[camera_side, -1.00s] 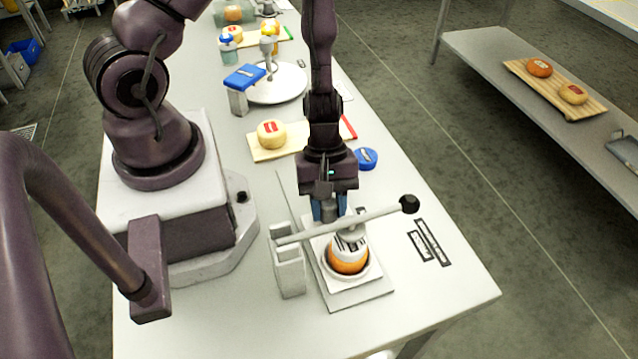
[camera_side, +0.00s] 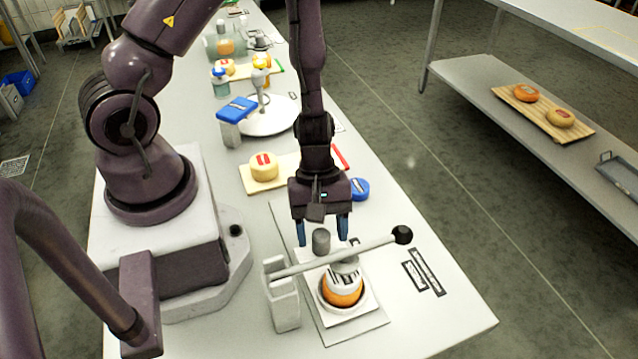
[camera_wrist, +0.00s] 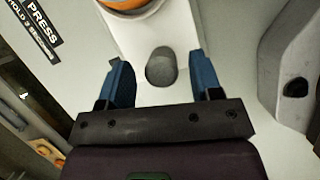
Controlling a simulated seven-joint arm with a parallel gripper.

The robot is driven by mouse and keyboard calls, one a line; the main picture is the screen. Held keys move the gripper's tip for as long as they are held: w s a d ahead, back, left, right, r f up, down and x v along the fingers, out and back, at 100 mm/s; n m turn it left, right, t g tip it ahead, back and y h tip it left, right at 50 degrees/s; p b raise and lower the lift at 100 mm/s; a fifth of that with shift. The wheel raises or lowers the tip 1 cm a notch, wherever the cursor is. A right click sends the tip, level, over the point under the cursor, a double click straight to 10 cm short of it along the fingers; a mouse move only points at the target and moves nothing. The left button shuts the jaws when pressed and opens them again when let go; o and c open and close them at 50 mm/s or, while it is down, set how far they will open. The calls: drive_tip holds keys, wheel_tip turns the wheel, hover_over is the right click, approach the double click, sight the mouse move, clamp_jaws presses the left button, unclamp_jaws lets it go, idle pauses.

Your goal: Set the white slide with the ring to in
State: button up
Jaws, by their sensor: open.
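The white slide (camera_side: 368,307) lies on a grey base plate (camera_side: 352,330), under the press lever. Its ring surrounds the lower part of an orange cheese (camera_side: 343,294), and a white block with dark marks sits on top of the cheese. A grey upright knob (camera_side: 321,241) stands at the slide's far end; the wrist view shows this knob (camera_wrist: 161,67) too. My gripper (camera_side: 323,238) is open above the knob. Its blue fingers are on either side of it, apart from it. The wrist view shows part of the cheese (camera_wrist: 124,3) at the top edge.
The press lever (camera_side: 350,252) crosses low over the slide from a grey post (camera_side: 283,300) to a black ball (camera_side: 402,235). A blue round lid (camera_side: 358,189) and a cheese on a board (camera_side: 263,166) lie behind. Black labels (camera_side: 426,272) lie right.

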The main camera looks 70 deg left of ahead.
drive_tip(key=v, duration=1.1)
drive_tip(key=s+a+r+m+t+y, duration=0.1)
drive_tip(key=s+r+m+t+y, duration=0.1)
drive_tip(key=r+m, duration=0.6)
drive_tip(key=s+a+r+m+t+y, duration=0.1)
drive_tip(key=s+r+m+t+y, duration=0.1)
drive_tip(key=r+m+t, duration=0.2)
wheel_tip(320, 180, up, 9)
drive_tip(key=m, duration=0.3)
drive_tip(key=shift+s+a+f+m, duration=0.15)
drive_tip(key=shift+a+f+m, duration=0.05)
drive_tip(key=shift+a+m, duration=0.2)
